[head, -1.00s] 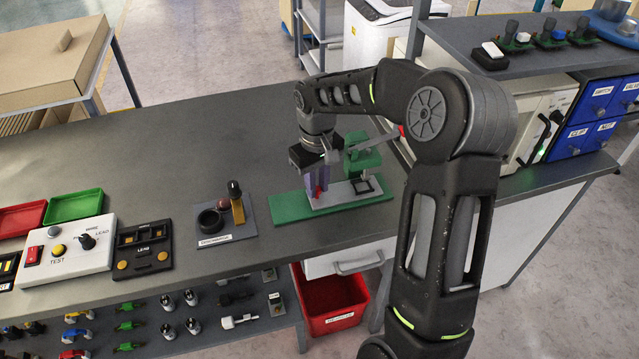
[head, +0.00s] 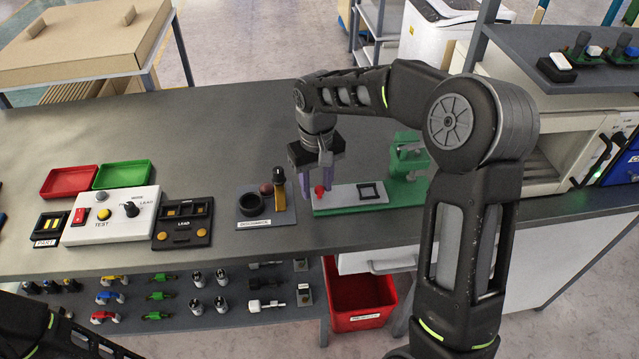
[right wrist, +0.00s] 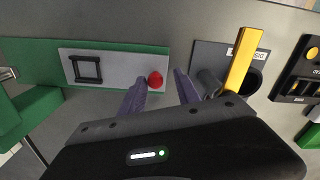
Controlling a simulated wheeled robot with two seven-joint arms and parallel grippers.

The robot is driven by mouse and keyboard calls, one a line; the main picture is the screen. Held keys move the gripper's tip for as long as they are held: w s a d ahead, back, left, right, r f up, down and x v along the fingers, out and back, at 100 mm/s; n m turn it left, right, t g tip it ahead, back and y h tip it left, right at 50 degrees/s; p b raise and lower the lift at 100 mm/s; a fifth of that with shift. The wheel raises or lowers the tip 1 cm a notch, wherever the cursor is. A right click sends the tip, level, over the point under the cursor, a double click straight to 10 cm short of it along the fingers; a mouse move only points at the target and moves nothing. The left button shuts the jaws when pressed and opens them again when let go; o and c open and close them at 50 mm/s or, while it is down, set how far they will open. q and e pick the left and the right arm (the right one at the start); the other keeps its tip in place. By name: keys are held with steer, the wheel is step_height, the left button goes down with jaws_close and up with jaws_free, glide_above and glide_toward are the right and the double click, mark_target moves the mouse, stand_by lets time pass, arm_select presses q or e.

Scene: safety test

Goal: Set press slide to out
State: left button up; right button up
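The press stands on the bench with a green base (head: 350,209) and a green upright body (head: 408,160) at its right end. Its grey slide plate (head: 345,194) lies at the left end of the base, clear of the body. The slide carries a black square frame (head: 371,191) and a red knob (head: 319,191). My right gripper (head: 312,180) is above the knob, fingers spread. In the right wrist view the red knob (right wrist: 155,79) shows between the purple fingertips (right wrist: 159,80), with gaps on both sides. My left gripper is out of view.
A dark fixture with a black ring (head: 251,204) and a yellow post (head: 279,197) stands close left of the press. Further left are a white test box (head: 112,215) and red (head: 70,181) and green (head: 122,174) trays. The bench behind is clear.

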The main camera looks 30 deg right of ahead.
steer(key=shift+o, duration=0.2)
steer(key=shift+d, duration=0.15)
steer(key=shift+r, duration=0.15)
steer(key=shift+r, duration=0.25)
step_height(320, 180, up, 7)
steer(key=shift+r, duration=0.1)
stand_by(0.3)
